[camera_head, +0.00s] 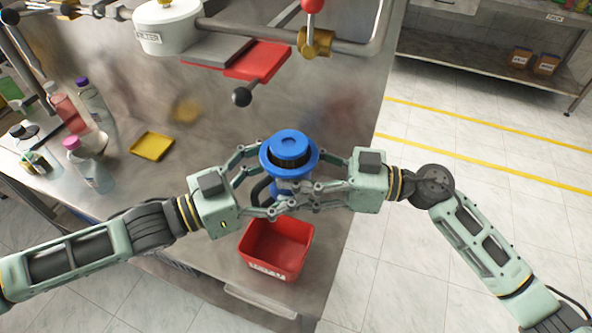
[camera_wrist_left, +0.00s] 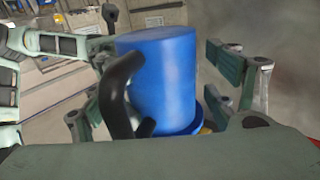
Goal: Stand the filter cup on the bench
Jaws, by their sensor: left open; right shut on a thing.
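The filter cup (camera_head: 290,158) is blue, with a wide blue flange, a dark ring and a blue top part, held above the bench (camera_head: 190,110) near its front edge. In the left wrist view its smooth blue body (camera_wrist_left: 165,80) and curved black handle (camera_wrist_left: 118,95) fill the middle. My right gripper (camera_head: 311,181) is shut on the cup from the right. My left gripper (camera_head: 264,181) is open, with its fingers spread around the cup and handle from the left. The fingers hide the cup's lower part in the head view.
A red labelled bin (camera_head: 272,268) sits below the cup at the front of the bench. A yellow tray (camera_head: 152,146) and several bottles stand at the left. A red plate (camera_head: 258,62) and black-knobbed lever (camera_head: 242,96) are behind. Bare bench lies between.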

